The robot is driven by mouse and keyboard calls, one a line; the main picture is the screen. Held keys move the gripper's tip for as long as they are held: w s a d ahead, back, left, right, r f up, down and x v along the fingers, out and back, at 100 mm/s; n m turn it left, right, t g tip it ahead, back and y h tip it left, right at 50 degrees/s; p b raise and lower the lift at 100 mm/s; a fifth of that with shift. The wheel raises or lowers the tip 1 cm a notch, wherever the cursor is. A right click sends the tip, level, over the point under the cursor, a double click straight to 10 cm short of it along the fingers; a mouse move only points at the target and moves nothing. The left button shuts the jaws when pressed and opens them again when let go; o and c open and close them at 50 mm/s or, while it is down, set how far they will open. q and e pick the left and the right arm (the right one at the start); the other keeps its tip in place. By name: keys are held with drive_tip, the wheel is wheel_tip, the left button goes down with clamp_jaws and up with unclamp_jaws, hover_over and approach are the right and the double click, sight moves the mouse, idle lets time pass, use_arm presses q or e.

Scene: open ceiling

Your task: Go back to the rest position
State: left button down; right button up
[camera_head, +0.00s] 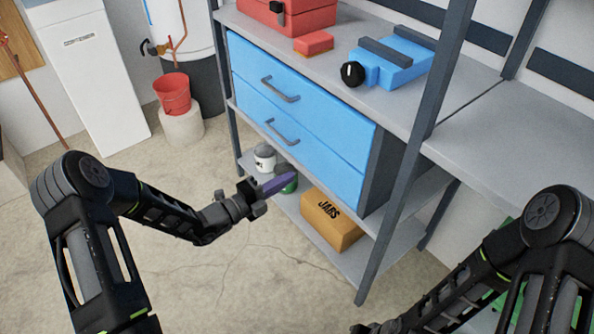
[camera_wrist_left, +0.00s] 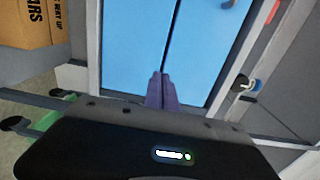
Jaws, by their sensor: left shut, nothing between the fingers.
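My left gripper (camera_head: 279,181) has purple fingers that point toward the shelf unit, in front of its lower part. In the left wrist view the fingers of this gripper (camera_wrist_left: 161,88) are together with nothing between them, against the blue drawer fronts behind. My right arm comes in at the lower right of the head view. Its gripper end is low near the bottom edge, and its fingers cannot be made out.
The shelf unit holds two blue drawers (camera_head: 297,112), both shut. On top are a red toolbox (camera_head: 300,14), a small red block (camera_head: 313,42) and a blue object (camera_head: 395,62). A JARS box (camera_head: 332,218) and cans stand on the bottom shelf. Open floor (camera_head: 235,285) lies in front.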

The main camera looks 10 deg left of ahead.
use_arm(q)
drive_tip(key=shift+s+a, duration=0.15)
drive_tip(key=shift+s, duration=0.05)
idle(0.5)
drive_tip(key=s+d+f+n+g+y, duration=0.2)
drive_tip(key=s+f+n+g+y, duration=0.35)
drive_tip(key=s+f+n, duration=0.95)
drive_tip(key=s+d+f+n+g+y, duration=0.2)
drive_tip(key=s+f+n+g, duration=0.65)
drive_tip(key=s+n, duration=0.75)
drive_tip(key=d+r+m, duration=0.1)
drive_tip(key=d+m, duration=0.2)
drive_tip(key=d, duration=0.2)
wheel_tip(320, 180, up, 14)
drive_tip(key=t+p, duration=0.1)
drive_tip(key=p, duration=1.3)
drive_tip(key=shift+s+d, duration=0.2)
drive_tip(key=shift+s, duration=0.05)
